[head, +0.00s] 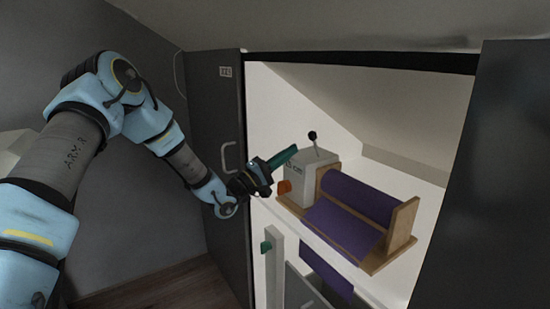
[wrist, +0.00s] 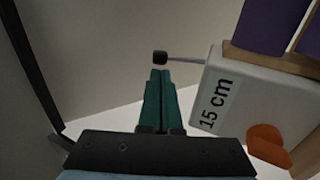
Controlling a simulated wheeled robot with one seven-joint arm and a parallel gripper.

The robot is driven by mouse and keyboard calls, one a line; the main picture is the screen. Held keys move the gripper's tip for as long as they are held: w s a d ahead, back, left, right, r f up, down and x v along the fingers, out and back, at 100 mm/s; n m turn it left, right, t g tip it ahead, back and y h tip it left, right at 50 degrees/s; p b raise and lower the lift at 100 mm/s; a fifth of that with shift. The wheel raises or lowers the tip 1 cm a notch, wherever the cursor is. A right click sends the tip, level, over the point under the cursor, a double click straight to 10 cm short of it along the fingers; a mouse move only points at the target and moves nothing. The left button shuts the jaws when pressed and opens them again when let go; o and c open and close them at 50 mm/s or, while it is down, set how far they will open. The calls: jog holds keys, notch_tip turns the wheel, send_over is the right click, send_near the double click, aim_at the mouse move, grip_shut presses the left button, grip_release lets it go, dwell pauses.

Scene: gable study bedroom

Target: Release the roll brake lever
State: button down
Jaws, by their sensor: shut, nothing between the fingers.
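The roll brake lever (head: 313,139) is a thin rod with a dark knob, standing up from a grey box (head: 312,178) on the cabinet shelf. In the wrist view the knob (wrist: 160,58) shows just beyond my fingertips, with its rod running right to the box, labelled "15 cm" (wrist: 216,104). My gripper (head: 292,151) has green fingers, shut and empty, left of the lever in the head view. The fingers also show in the wrist view (wrist: 160,75). Whether the fingertips touch the knob I cannot tell.
A purple roll (head: 353,197) sits in a wooden stand (head: 402,224) beside the box, its sheet hanging over the shelf edge. An orange knob (head: 284,187) is on the box. An open grey door (head: 215,140) stands left, another dark panel (head: 480,180) right.

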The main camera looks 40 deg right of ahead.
aim_at(313, 131)
jog(key=shift+p+x, duration=0.75)
jog(key=shift+x, duration=1.7)
jog(key=shift+r, duration=0.15)
jog(key=y+p, duration=0.1)
jog(key=d+r+y+p, duration=0.1)
jog(key=p, duration=0.1)
jog(key=shift+s+d+r, duration=0.1)
jog(key=shift+r, duration=0.25)
jog(key=shift+d+r+y+p, duration=0.4)
jog(key=shift+d+y+p, duration=0.15)
jog(key=shift+y+p, duration=0.4)
jog(key=shift+d+r+y+p, duration=0.15)
jog(key=shift+d+y+p, duration=0.2)
jog(key=shift+d, duration=0.55)
jog(key=shift+s+d, duration=0.1)
jog(key=shift+d, duration=0.35)
